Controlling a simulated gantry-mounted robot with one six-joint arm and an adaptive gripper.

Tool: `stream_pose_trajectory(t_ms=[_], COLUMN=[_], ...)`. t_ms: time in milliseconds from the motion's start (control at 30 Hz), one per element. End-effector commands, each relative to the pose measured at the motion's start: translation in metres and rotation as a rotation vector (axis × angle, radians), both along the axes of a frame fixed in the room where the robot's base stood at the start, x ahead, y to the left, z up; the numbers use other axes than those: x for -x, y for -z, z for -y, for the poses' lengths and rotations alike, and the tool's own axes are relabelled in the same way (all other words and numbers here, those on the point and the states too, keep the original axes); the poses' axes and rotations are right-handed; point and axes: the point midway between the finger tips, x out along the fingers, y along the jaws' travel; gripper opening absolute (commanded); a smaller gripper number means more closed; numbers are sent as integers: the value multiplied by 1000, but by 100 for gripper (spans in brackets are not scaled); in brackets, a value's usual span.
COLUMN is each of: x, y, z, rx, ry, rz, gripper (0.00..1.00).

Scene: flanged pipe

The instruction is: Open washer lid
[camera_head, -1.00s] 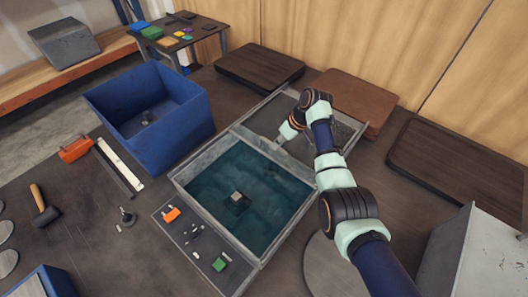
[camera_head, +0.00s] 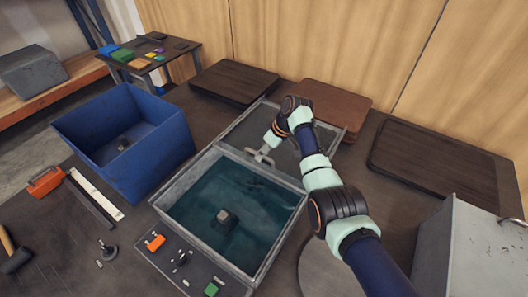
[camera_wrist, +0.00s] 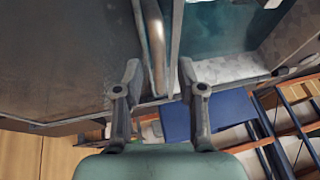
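The washer is a grey rectangular basin (camera_head: 160,203) with dark teal liquid inside. Its lid (camera_head: 240,130) stands open, leaning back at the far side of the basin. My gripper (camera_head: 262,157) is at the basin's far edge, beside the lid. In the wrist view, the two fingers of my gripper (camera_wrist: 160,80) are spread apart. A worn metal bar (camera_wrist: 155,40) runs lengthwise in the gap between them, with clear space at its sides. The lid's broad dark face (camera_wrist: 60,60) fills the left of that view. The liquid (camera_wrist: 215,25) shows on the right.
A blue bin (camera_head: 160,150) stands left of the basin. A small panel (camera_head: 195,270) with an orange and a green part adjoins its front. Brown boards (camera_head: 330,105) lie behind. A grey metal box (camera_head: 475,260) is at the right.

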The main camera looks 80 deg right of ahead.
Motion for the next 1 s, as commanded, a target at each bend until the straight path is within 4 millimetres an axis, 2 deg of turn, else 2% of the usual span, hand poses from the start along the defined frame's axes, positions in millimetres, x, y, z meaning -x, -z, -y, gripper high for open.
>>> stream_pose_trajectory(t_ms=[133,233,500,600,767,1000], x=[2,8,36,44,50,51], y=[-4,-18,-78,-95,-107,-109], z=[1,2,4,5,4,4], rx=[1,3,4,2,0,0], ry=[1,0,1,1,1,0], rz=[1,1,0,1,0,0], gripper=[39,39,39,39,39,39])
